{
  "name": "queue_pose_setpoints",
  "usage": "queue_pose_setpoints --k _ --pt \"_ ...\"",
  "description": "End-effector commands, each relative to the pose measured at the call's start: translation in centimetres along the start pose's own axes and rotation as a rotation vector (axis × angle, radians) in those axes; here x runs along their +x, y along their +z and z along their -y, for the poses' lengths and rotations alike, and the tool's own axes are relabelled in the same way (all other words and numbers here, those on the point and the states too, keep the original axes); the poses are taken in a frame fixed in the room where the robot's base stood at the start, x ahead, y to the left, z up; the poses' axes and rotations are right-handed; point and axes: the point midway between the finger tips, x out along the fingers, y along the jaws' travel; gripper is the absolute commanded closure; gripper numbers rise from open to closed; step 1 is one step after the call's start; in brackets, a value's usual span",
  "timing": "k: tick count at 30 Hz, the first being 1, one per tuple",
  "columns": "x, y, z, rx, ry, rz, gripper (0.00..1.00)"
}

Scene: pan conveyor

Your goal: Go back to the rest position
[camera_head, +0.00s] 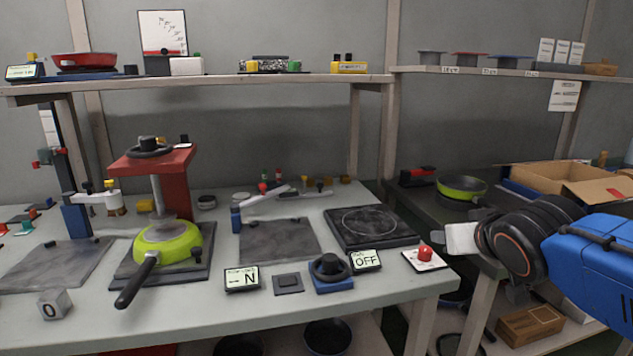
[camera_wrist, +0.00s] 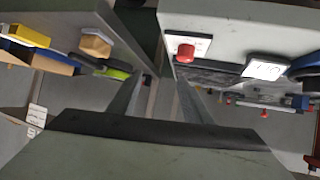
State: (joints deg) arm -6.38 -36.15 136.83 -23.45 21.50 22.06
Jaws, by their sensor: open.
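My gripper (camera_wrist: 164,82) shows in the wrist view with its two fingers apart and nothing between them. In the head view my arm comes in from the right, and a pale part of the gripper (camera_head: 462,238) hangs by the right end of the workbench, near the red button (camera_head: 425,253). The fingertips cannot be made out there. In the wrist view the red button (camera_wrist: 186,51) lies beyond the fingers. A green pan (camera_head: 155,245) sits under the red press (camera_head: 165,180), its black handle pointing toward the front.
The grey workbench (camera_head: 200,318) carries a black hot plate (camera_head: 372,228), an "OFF" display (camera_head: 365,260) and a black knob (camera_head: 330,267). Another green pan (camera_head: 461,188) and an open cardboard box (camera_head: 550,177) stand on the right-hand dark table. A gap separates the two tables.

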Motion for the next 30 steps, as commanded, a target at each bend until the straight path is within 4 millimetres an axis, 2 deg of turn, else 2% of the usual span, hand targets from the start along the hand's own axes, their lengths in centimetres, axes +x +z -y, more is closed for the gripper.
queue_pose_setpoints --k 1,3,6,9,15,21,30 --pt "-0.6 2.6 -0.9 0.011 0.019 0.069 0.55" --pt "-1.4 6.3 -1.5 0.020 0.030 0.173 0.55" --pt "-2.9 11.0 -1.7 0.029 0.021 0.308 0.55" --pt "-4.5 14.9 -1.2 0.037 -0.007 0.422 0.55" --pt "-7.0 20.1 0.0 0.039 -0.069 0.573 0.55" --pt "-7.9 22.5 0.1 0.034 -0.068 0.626 0.55" --pt "-7.9 22.5 0.1 0.034 -0.068 0.626 0.55"
